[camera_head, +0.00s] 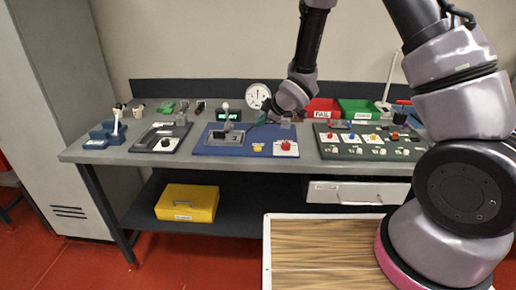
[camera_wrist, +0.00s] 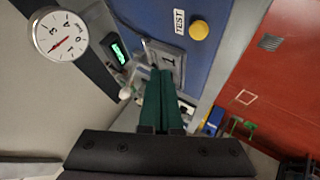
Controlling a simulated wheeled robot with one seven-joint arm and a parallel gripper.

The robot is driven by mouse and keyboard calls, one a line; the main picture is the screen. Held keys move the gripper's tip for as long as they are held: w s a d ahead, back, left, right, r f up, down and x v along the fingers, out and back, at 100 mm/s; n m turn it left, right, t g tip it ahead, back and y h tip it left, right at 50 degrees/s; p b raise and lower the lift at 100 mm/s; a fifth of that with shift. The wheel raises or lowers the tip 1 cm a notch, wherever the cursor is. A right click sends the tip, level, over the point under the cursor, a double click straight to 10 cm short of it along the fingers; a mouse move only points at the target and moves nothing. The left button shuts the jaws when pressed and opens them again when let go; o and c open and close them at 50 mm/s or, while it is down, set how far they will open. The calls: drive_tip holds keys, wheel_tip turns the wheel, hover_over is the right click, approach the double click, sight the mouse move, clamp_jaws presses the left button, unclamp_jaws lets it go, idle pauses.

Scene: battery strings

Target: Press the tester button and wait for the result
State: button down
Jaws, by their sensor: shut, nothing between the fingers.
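The tester is a blue board (camera_head: 208,148) on the bench, also filling the upper middle of the wrist view (camera_wrist: 222,45). A yellow button (camera_wrist: 199,30) beside a TEST label (camera_wrist: 179,22) sits on it; the button also shows in the head view (camera_head: 258,148). A small display (camera_head: 228,115) with green lettering stands at its back; it also appears in the wrist view (camera_wrist: 116,51), too small to read surely. My gripper (camera_wrist: 164,74) is shut and empty, above the board's grey cradle (camera_wrist: 168,60), apart from the button.
A red button (camera_head: 286,146) lies right of the yellow one. A round dial gauge (camera_head: 258,95) stands behind. A red FAIL bin (camera_head: 322,106) and a green bin (camera_head: 358,108) are at the back right. A green board (camera_head: 340,152) with coloured parts is to the right.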

sight(260, 148)
drive_tip(key=shift+f, duration=3.4)
drive_tip(key=shift+f, duration=0.4)
drive_tip(key=shift+f, duration=0.55)
drive_tip(key=shift+r, duration=0.95)
drive_tip(key=shift+r, duration=2.55)
